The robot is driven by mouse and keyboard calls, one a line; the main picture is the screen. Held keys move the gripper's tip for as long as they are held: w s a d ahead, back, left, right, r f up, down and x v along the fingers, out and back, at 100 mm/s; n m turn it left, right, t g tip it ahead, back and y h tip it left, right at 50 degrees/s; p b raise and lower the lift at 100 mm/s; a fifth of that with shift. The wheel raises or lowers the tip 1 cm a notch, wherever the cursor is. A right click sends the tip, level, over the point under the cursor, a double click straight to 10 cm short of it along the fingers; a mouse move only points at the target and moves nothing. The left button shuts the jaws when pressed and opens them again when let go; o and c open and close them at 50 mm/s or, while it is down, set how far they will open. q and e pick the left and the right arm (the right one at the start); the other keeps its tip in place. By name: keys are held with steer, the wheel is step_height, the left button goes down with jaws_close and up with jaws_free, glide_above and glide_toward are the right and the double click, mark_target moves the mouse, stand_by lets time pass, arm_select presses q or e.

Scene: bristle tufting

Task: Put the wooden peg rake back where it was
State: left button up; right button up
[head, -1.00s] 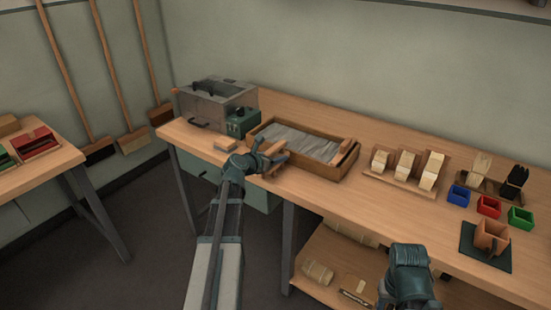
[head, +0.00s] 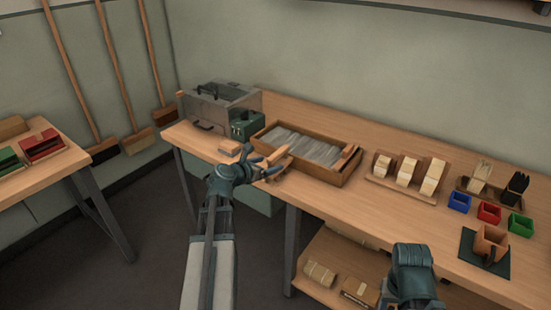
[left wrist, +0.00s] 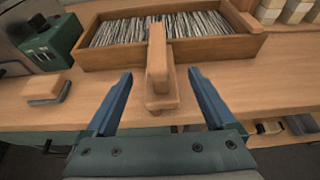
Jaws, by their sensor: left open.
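A wooden piece that looks like the peg rake (left wrist: 158,62) is near the table's front edge, against or just before the front wall of the shallow wooden tray (left wrist: 95,57). In the left wrist view it is a long bar over a flatter wooden part. It also shows in the head view (head: 279,160), partly hidden by the gripper. My left gripper (left wrist: 160,76) is open, its blue fingers on either side of the piece and apart from it. The left gripper also shows in the head view (head: 265,160). My right gripper (head: 412,275) is low at the front; its fingers are hidden.
The tray holds grey strips; a wooden block (head: 348,155) is at its right end. A grey-green machine (head: 217,108) stands left of it, with a small block (head: 229,147) before it. Brush blocks (head: 405,170), coloured bins (head: 489,212) and a brown holder (head: 490,242) are right.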

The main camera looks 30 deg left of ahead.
arm_select(q)
steer(key=p+v, duration=0.1)
steer(key=v, duration=0.3)
steer(key=shift+s+r, duration=0.15)
steer(key=shift+s, duration=0.25)
arm_select(e)
steer(key=shift+r, duration=0.85)
steer(key=shift+s, duration=0.1)
